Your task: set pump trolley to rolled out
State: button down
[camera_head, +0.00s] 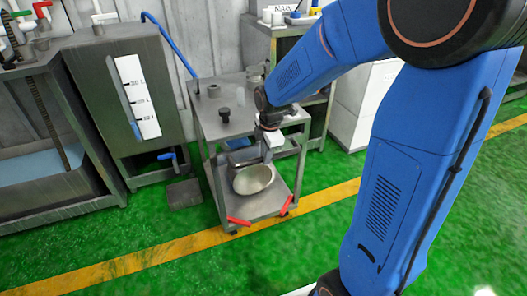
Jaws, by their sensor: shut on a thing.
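The pump trolley (207,123) is a grey metal cart with a flat top and a lower shelf, standing in the middle of the view. Two red pedals or levers (239,221) show at the lower front edge. My blue arm reaches in from the right. My gripper (267,152) points down at the trolley's front side, shut on its front handle bar. The fingertips are small here and partly hide the bar.
A grey tank with a white level scale (138,96) stands to the left, with a blue hose behind it. A metal bench (285,30) and white cabinet (352,112) stand behind right. Green floor (160,222) with a yellow line is clear in front of the trolley.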

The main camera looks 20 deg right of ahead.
jog(key=shift+s, duration=0.25)
jog(key=c, duration=1.6)
grip_release()
jog(key=shift+c, duration=0.2)
jog(key=s+r, duration=0.3)
jog(key=r, duration=1.4)
jog(key=shift+s, duration=0.15)
jog(key=shift+d, duration=0.1)
jog(key=s+d+f+m+t, duration=0.1)
jog(key=s+d+m, duration=0.1)
jog(key=s+m, duration=0.7)
jog(key=s+d+f+m+t, duration=0.1)
jog(key=s+d+f+m, duration=0.1)
jog(key=s+m, duration=0.7)
jog(key=s, duration=0.6)
jog(key=shift+d+f+m+t, duration=0.25)
jog(key=shift+f+m+t, duration=0.05)
